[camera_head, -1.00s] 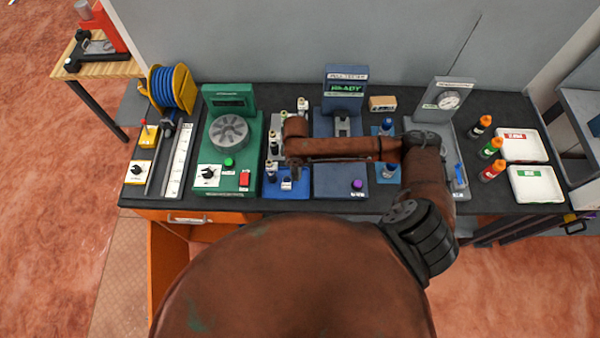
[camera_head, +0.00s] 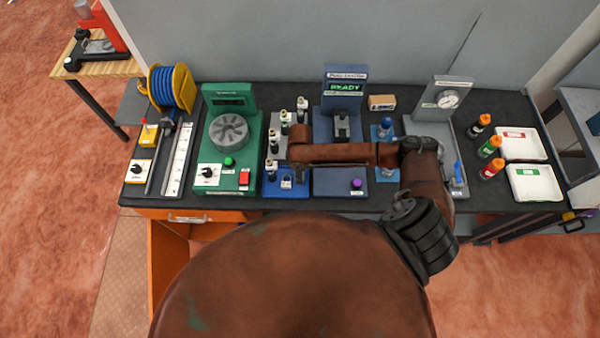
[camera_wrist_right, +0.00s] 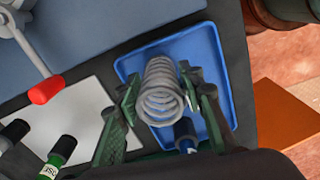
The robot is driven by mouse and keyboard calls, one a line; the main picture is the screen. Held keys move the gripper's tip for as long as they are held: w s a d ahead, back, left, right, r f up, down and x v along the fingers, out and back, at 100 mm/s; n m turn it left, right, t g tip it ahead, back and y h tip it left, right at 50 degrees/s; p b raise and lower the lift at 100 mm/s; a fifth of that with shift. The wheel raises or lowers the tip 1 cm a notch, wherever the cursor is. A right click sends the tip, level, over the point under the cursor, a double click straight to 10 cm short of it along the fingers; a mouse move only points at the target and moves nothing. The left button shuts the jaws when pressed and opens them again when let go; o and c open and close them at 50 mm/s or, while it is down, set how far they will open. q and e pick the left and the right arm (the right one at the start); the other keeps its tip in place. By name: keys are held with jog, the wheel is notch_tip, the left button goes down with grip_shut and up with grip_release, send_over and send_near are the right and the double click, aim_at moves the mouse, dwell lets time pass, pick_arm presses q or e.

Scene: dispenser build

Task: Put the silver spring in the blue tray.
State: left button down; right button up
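The silver spring (camera_wrist_right: 160,88) shows in the right wrist view between the two green fingers of my right gripper (camera_wrist_right: 160,92). The fingers are closed against its sides and it hangs over the blue tray (camera_wrist_right: 207,48). How far it is above the tray floor is hard to tell. The tray also shows in the head view (camera_head: 301,189), near the front edge of the bench, just below my right wrist. In the head view my right gripper and the spring are mostly hidden by my arm. My left gripper is not in view.
Several bottles stand on a grey rack (camera_head: 279,123) behind the tray. The green machine (camera_head: 236,165) is left of it, the pull tester (camera_head: 338,178) right. A red-tipped lever (camera_wrist_right: 45,90) shows nearby.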

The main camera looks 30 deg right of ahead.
jog(key=shift+o, duration=1.4)
notch_tip(320, 180, up, 12)
jog(key=shift+r+b, duration=0.15)
jog(key=shift+b, duration=0.25)
